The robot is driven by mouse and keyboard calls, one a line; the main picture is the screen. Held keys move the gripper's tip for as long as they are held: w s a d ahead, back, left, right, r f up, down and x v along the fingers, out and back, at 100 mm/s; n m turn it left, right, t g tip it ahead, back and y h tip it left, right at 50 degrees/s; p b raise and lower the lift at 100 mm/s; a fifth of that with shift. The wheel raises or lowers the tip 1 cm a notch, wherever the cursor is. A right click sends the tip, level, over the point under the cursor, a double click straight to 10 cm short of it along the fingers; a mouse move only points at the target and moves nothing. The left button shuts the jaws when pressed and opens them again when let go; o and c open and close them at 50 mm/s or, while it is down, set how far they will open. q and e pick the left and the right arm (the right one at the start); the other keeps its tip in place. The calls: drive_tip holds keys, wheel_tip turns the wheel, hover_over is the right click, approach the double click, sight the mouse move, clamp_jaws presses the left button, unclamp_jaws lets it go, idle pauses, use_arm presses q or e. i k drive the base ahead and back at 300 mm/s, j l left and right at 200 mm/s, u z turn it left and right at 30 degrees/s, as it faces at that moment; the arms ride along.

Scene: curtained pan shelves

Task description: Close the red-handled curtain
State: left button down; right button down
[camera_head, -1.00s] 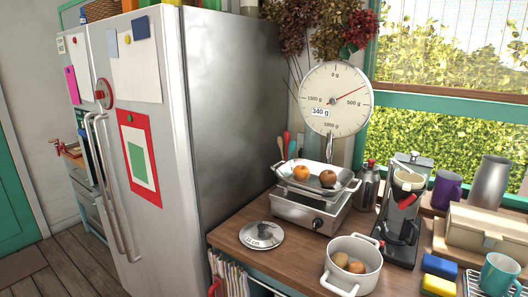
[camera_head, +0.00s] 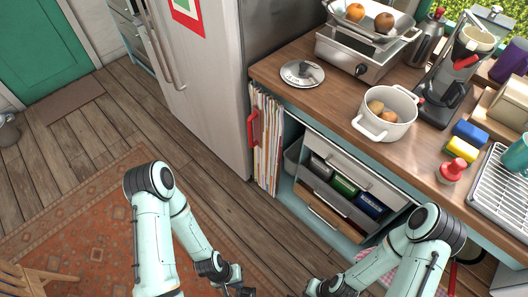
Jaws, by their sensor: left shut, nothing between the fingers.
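The curtain (camera_head: 266,158) is a bunched strip of pale, multicoloured stripes. It hangs gathered at the left end of the opening under the wooden counter. Its red handle (camera_head: 254,129) is upright on the curtain's left side, next to the fridge. The shelf opening to its right is uncovered. My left gripper (camera_head: 241,291) is at the bottom edge of the view, shut and empty, well below and apart from the handle. My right gripper (camera_head: 313,290) is at the bottom edge too, partly cut off. I cannot tell whether its jaws are open.
A white pot (camera_head: 386,117) and a lid (camera_head: 302,73) stand on the counter. The fridge (camera_head: 213,95) stands left of the curtain. The wooden floor before the shelves is clear.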

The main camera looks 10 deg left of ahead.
sight(256, 116)
drive_tip(key=i+j, duration=0.15)
drive_tip(key=j, duration=0.15)
drive_tip(key=i+j+z, duration=0.15)
drive_tip(key=i+j, duration=0.2)
drive_tip(key=j, duration=0.25)
drive_tip(key=i+j+z, duration=0.15)
drive_tip(key=j, duration=0.2)
drive_tip(key=i+j+z, duration=0.2)
drive_tip(key=i, duration=0.25)
